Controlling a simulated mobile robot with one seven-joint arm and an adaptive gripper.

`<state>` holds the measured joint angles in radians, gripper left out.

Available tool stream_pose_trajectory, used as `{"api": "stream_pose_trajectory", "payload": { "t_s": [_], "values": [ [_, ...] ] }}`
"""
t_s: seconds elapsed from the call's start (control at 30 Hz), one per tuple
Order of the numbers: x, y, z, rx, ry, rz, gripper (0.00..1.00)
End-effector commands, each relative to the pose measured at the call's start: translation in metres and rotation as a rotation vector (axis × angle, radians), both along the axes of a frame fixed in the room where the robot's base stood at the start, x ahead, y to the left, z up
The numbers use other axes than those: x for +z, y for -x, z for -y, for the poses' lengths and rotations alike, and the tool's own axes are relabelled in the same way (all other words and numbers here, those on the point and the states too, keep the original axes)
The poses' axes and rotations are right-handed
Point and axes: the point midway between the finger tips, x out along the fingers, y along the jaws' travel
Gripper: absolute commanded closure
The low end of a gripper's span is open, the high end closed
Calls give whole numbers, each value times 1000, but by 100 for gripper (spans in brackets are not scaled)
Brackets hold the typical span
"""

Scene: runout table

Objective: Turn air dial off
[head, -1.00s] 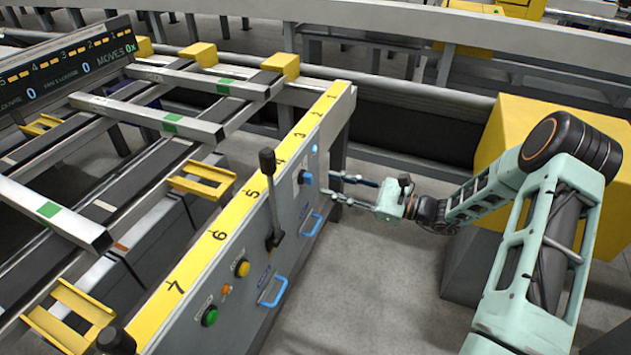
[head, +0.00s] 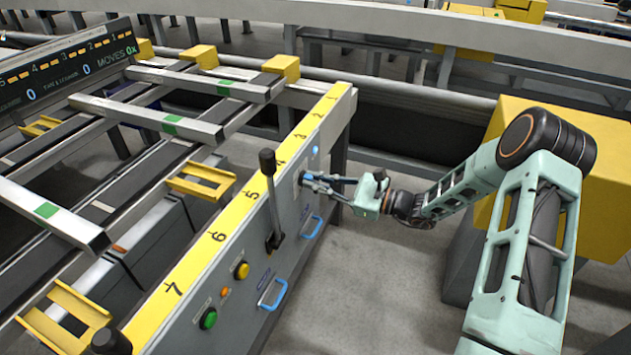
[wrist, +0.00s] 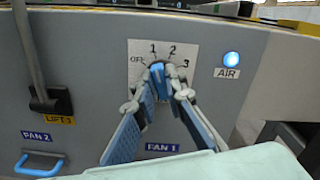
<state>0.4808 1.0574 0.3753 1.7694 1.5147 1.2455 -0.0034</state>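The air dial (wrist: 158,76) is a blue knob on a white plate marked OFF, 1, 2, 3 on the grey panel. My gripper (wrist: 162,82) has its fingertips at the dial, one on each side, hiding much of the knob. Its pointer setting is hard to read. In the head view my gripper (head: 312,181) reaches the panel face from the right, and its fingers cover the dial. I cannot tell whether the fingers press on the knob. A blue lamp (wrist: 231,58) labelled AIR is lit right of the plate.
A black lever (head: 270,198) stands left of my gripper. Blue handles (head: 311,227) (head: 272,293) stick out lower on the panel. A yellow button (head: 242,270) and a green button (head: 208,318) are farther left. A yellow block (head: 595,185) stands behind my arm. The floor right of the panel is clear.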

Motion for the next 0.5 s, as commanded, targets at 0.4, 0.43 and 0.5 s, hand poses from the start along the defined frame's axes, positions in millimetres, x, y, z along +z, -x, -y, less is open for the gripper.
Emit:
{"api": "stream_pose_trajectory", "payload": {
  "t_s": [0.4, 0.43, 0.5],
  "values": [
    [-1, 0, 0, 0, 16, 45, 100],
    [-1, 0, 0, 0, 20, 56, 100],
    [-2, 1, 0, 0, 33, 91, 100]
  ]
}}
